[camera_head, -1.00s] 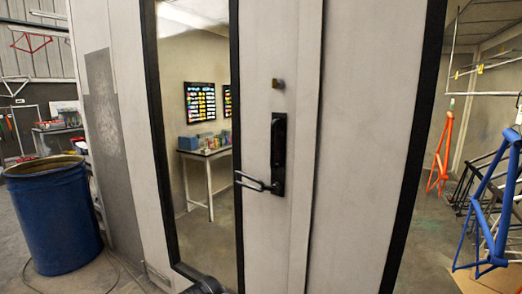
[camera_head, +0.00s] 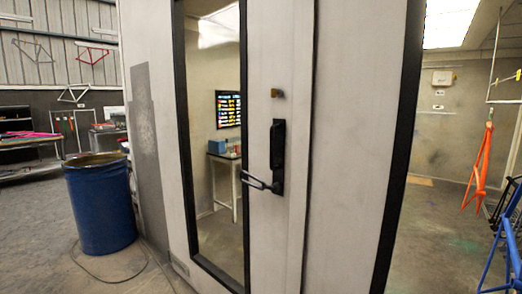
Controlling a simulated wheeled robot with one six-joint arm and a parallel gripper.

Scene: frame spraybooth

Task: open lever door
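The pale door (camera_head: 265,40) stands upright in front of me, with a tall black-framed glass panel (camera_head: 215,100) at its left. A black handle plate (camera_head: 278,150) is fixed on the door to the right of the glass. A thin metallic lever (camera_head: 257,181) sticks out to the left from the plate's lower end. A small brass-coloured knob (camera_head: 277,93) sits above the plate. A dark seam runs down the door's right side, and the door looks closed. My gripper is not in view, and nothing is seen touching the lever.
A blue drum (camera_head: 100,210) stands on the floor at the left, with a cable (camera_head: 110,278) lying in front of it. At the right, past a black-edged panel, an orange bike frame (camera_head: 480,170) hangs and a blue frame (camera_head: 511,245) stands at the picture's edge.

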